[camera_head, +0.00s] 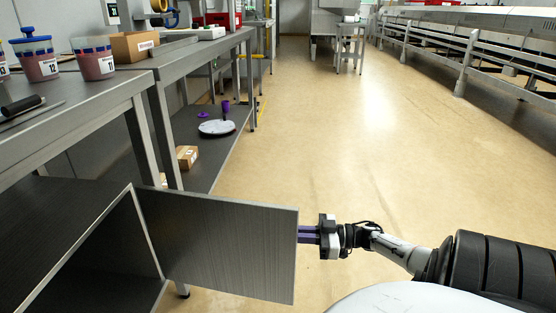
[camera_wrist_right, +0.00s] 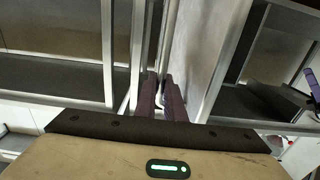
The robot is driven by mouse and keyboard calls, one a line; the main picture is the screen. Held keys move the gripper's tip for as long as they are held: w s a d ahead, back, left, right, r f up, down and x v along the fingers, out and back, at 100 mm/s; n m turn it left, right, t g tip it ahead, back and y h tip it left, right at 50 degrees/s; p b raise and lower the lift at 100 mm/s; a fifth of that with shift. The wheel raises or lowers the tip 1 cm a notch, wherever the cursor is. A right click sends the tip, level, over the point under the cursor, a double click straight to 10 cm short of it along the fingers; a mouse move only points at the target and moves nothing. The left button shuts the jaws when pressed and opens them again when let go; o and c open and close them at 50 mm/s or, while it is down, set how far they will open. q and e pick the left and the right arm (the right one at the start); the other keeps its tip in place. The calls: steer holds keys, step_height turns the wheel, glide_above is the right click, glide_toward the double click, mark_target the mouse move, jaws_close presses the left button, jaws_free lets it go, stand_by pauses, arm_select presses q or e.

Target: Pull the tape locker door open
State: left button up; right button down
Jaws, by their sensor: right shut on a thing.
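The tape locker door (camera_head: 225,245) is a dark grey panel with a light edge at the lower left of the head view. It stands swung out from the locker (camera_head: 150,232), hinged at its left side, and the locker's dark interior shows. My right gripper (camera_head: 304,234) is at the door's free right edge, its purple fingers shut on the door. In the right wrist view my gripper's fingers (camera_wrist_right: 161,88) meet at a narrow upright metal part of the door. I cannot tell whether that is a handle or the edge. My left gripper is not in view.
A metal workbench (camera_head: 70,125) with cups (camera_head: 95,62) and a cardboard box (camera_head: 135,45) stands above the locker. A lower shelf holds a white disc (camera_head: 216,128) and a small box (camera_head: 186,156). The floor (camera_head: 300,140) beyond the door is clear. A long rack runs along the right.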

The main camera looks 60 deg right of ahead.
steer(key=c, duration=2.1)
jaws_free()
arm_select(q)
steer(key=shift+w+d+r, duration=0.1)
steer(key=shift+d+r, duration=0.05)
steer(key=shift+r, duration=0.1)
arm_select(e)
steer(key=v, duration=1)
steer(key=shift+s+d, duration=0.1)
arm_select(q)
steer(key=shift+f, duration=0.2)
